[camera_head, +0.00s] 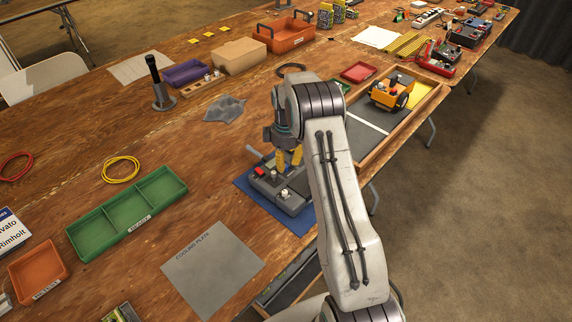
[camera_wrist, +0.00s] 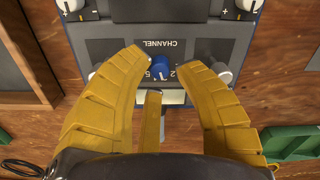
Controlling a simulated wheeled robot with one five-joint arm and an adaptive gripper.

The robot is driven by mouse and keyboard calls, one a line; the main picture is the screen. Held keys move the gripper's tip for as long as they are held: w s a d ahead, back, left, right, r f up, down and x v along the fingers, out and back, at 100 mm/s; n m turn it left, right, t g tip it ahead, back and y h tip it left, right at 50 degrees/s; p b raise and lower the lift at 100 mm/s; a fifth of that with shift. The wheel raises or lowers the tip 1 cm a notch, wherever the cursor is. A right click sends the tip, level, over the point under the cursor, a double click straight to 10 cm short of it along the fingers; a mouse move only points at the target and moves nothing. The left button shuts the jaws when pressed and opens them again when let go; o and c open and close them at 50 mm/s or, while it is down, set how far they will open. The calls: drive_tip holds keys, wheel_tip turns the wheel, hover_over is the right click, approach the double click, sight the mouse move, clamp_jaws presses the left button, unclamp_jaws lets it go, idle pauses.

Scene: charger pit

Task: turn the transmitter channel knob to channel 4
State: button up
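The grey transmitter (camera_head: 292,204) lies on a blue mat (camera_head: 247,186) near the table's front edge. In the wrist view its panel (camera_wrist: 115,45) bears the word CHANNEL, upside down, above a small blue channel knob (camera_wrist: 160,66). Digits surround the knob, but its pointer setting is too small to tell. My gripper (camera_head: 288,158) is over the transmitter. In the wrist view its yellow fingers (camera_wrist: 163,62) are open, one on each side of the knob with gaps. A narrow yellow piece (camera_wrist: 152,120) shows between them. My arm hides part of the transmitter in the head view.
White-capped sticks or knobs stand at the panel's far corners, and a grey knob (camera_wrist: 221,71) is close to the right finger. A green tray (camera_head: 130,208) and the cooling plate (camera_head: 213,268) lie left.

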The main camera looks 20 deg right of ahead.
drive_tip(key=shift+f, duration=0.95)
drive_tip(key=shift+c, duration=0.2)
clamp_jaws()
